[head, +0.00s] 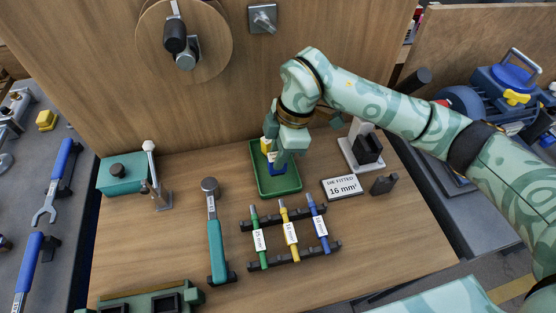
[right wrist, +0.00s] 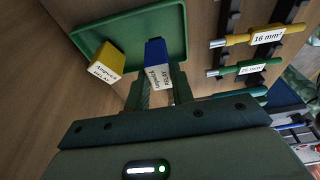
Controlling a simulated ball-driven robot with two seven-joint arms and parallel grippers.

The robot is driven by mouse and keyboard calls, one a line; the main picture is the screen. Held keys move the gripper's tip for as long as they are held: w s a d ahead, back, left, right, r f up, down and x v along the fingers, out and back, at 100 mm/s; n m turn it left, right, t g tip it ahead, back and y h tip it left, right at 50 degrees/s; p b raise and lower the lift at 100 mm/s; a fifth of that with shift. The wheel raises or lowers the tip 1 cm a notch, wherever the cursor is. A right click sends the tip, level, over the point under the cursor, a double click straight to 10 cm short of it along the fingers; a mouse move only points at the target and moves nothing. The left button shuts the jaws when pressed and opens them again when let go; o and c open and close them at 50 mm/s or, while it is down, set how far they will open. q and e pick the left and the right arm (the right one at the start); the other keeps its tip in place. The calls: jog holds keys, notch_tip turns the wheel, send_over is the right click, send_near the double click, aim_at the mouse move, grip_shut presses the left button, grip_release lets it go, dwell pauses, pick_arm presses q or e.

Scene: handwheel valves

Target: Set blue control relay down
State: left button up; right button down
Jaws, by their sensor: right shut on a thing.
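The blue control relay (right wrist: 156,52) has a white label and is between the fingers of my right gripper (right wrist: 158,80), which is shut on it. In the head view, the blue relay (head: 278,168) shows just under my right gripper (head: 279,155), over the green tray (head: 272,193). I cannot tell whether its underside touches the tray floor. A yellow relay (right wrist: 105,59) with a white label stands beside it in the tray; in the head view the yellow relay (head: 266,146) is partly hidden by the gripper. My left gripper is out of view.
A rack (head: 295,256) with green, yellow and blue labelled tools lies in front of the tray. A "16 mm²" sign (head: 343,188) and a grey-white stand (head: 362,150) are to the right. A wooden panel rises behind.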

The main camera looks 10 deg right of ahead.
jog(key=x, duration=0.3)
jog(key=shift+d+b, duration=0.3)
jog(key=shift+b, duration=0.1)
jog(key=shift+r, duration=0.15)
jog(key=shift+s, duration=0.1)
jog(key=c, duration=1.2)
grip_release()
